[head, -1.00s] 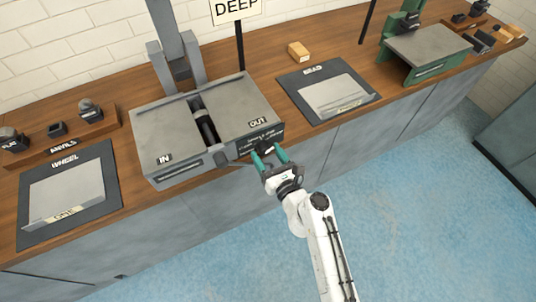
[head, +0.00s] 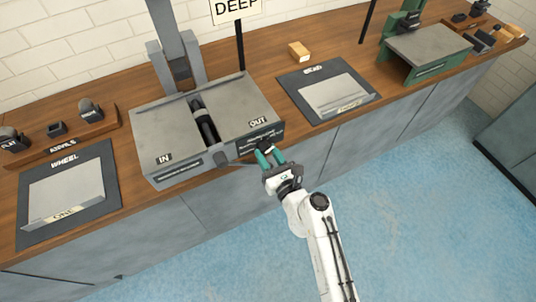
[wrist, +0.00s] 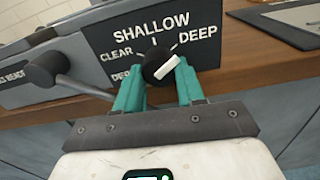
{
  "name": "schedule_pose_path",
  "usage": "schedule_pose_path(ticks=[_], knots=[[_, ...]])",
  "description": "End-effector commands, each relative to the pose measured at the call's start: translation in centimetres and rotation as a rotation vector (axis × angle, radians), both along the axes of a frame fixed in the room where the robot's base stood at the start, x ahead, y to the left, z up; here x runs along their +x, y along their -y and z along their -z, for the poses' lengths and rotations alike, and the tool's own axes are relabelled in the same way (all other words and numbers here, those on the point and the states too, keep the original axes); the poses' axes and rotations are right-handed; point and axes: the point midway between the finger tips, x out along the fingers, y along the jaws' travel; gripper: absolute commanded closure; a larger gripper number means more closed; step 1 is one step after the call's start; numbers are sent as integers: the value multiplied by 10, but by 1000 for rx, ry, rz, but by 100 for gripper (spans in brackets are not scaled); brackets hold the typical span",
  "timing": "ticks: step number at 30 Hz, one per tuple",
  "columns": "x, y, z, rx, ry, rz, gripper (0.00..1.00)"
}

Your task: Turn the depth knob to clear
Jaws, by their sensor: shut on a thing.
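The depth knob (wrist: 158,60) is black with a white bar across its face. It sits on the dark label panel (wrist: 150,28) at the front of the grey machine (head: 240,103). In the wrist view the panel reads SHALLOW at the top, CLEAR at the left and DEEP at the right; another label at the lower left is partly hidden. The white bar slants from lower left to upper right, not in line with CLEAR. My gripper (head: 269,155) is shut on the knob, a teal finger at each side; it also shows in the wrist view (wrist: 160,78).
A grey lever with a round dark end (wrist: 44,68) juts out left of the knob, close to my left finger. A sign reading DEEP (head: 236,9) stands behind the machine. Mats labelled WHEEL (head: 32,237) and BEAD (head: 292,86) lie on the wooden counter at either side.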

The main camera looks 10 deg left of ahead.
Motion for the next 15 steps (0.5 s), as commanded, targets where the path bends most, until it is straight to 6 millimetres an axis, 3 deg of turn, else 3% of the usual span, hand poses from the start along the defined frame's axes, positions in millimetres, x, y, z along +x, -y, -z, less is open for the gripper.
schedule_pose_path(ticks=[15], knots=[[1, 2, 2, -334, 227, 1, 92]])
